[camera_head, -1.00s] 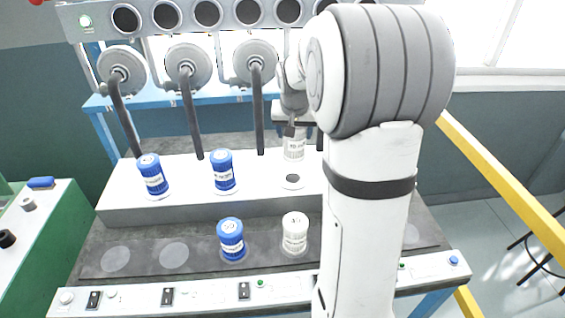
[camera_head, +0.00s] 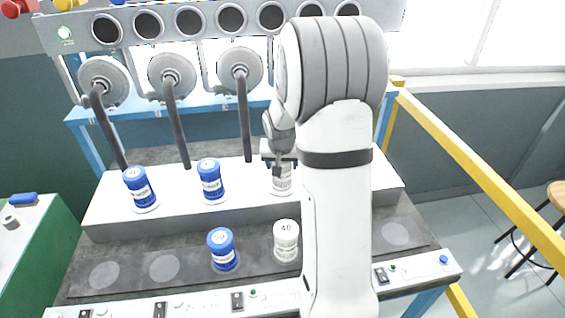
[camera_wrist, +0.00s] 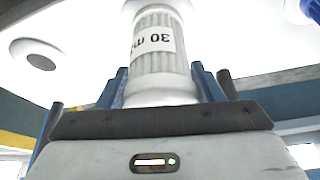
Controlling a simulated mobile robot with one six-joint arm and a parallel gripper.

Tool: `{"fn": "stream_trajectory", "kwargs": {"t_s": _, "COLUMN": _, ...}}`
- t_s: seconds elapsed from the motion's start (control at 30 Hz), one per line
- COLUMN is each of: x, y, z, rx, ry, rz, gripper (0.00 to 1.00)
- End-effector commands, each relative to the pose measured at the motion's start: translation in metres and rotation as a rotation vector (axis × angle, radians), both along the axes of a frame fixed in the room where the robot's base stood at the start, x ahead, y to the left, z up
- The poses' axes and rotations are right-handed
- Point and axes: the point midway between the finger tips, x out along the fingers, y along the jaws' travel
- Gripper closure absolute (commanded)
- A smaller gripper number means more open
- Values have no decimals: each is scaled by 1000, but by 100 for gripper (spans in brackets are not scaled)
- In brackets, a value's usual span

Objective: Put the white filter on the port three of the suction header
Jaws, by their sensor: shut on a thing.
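My gripper (camera_head: 279,163) is shut on a white filter (camera_head: 282,183) over the white suction header (camera_head: 110,212). In the wrist view the gripper (camera_wrist: 162,88) has a finger on each side of the filter (camera_wrist: 158,52), whose label reads upside down as "30 m". The filter stands upright at the third position from the left, where its lower end covers the port. I cannot tell whether it is fully seated. Blue filters stand on the first (camera_head: 140,189) and second (camera_head: 210,181) positions. An open port (camera_wrist: 40,60) shows in the wrist view.
A second white filter (camera_head: 286,241), marked 40, and a blue filter (camera_head: 222,250) stand on the dark mat (camera_head: 130,255) in front of the header. Dark hoses (camera_head: 175,125) hang behind. A switch panel (camera_head: 200,305) runs along the front. My arm hides the header's right part.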

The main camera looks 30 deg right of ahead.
Motion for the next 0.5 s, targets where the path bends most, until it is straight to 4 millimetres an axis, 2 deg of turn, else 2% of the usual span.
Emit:
{"fn": "stream_trajectory", "kwargs": {"t_s": 0.2, "x": 0, "y": 0, "z": -4, "rx": -1, "ry": -1, "rz": 1, "gripper": 67}}
{"fn": "stream_trajectory", "kwargs": {"t_s": 0.23, "x": 0, "y": 0, "z": -3, "rx": 0, "ry": 0, "rz": 1, "gripper": 38}}
{"fn": "stream_trajectory", "kwargs": {"t_s": 0.5, "x": 0, "y": 1, "z": -2, "rx": -1, "ry": 0, "rz": 2, "gripper": 18}}
